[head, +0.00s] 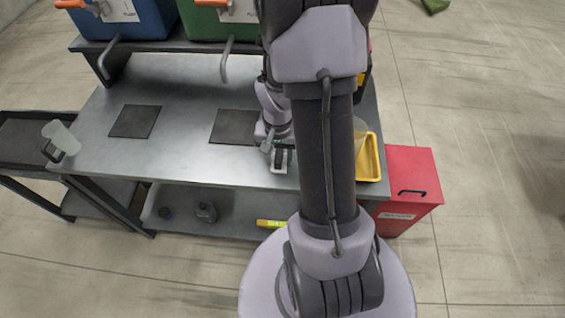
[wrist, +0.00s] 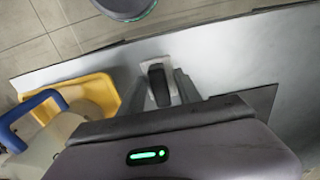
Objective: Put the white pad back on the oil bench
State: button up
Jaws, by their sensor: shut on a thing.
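The white pad (wrist: 150,64) carries a dark upright grip (wrist: 158,84) on its top. My gripper (wrist: 160,86) has its two fingers on either side of this grip and is shut on it. In the head view the pad (head: 279,168) shows below my gripper (head: 279,147), over the grey oil bench (head: 190,90) close to its front edge. I cannot tell whether the pad touches the bench top. My arm hides part of the bench's right side.
Two dark mats (head: 135,121) (head: 234,127) lie on the bench. A jug (head: 62,137) stands at the left end. A yellow tray (head: 369,158) is at the right, beside a red bin (head: 410,183). Blue (head: 150,20) and green (head: 215,25) containers stand at the back.

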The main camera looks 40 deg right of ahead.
jog(key=f, duration=0.1)
jog(key=d+f+b, duration=0.1)
jog(key=f+b, duration=0.1)
jog(key=f, duration=0.1)
jog(key=shift+w+d, duration=0.1)
jog(key=shift+d, duration=0.15)
jog(key=shift+r, duration=0.2)
jog(key=shift+c, duration=0.6)
jog(key=shift+f, duration=0.15)
jog(key=o, duration=1.3)
